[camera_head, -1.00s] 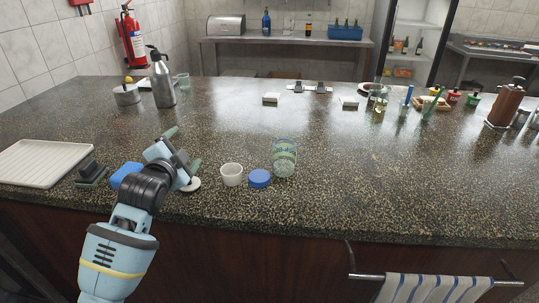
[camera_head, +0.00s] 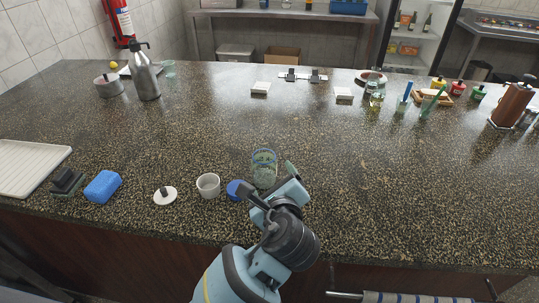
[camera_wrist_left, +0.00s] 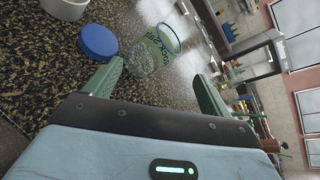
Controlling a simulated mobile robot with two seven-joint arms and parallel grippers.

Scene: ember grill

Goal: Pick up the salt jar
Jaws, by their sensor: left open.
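In the left wrist view the jar (camera_wrist_left: 156,48) appears tilted, ahead of and between my fingers. My left gripper (camera_head: 268,181) is open, at the near side of the jar; its fingers (camera_wrist_left: 156,88) do not hold it. I cannot tell whether a finger touches the glass. A blue lid (camera_head: 236,190) lies just left of the jar, beside the left finger. My right gripper is not in view.
A white cup (camera_head: 208,186), a white round lid (camera_head: 165,195), a blue sponge (camera_head: 103,187) and a pale tray (camera_head: 30,168) stand left of the jar. A metal flask (camera_head: 144,78) stands farther back.

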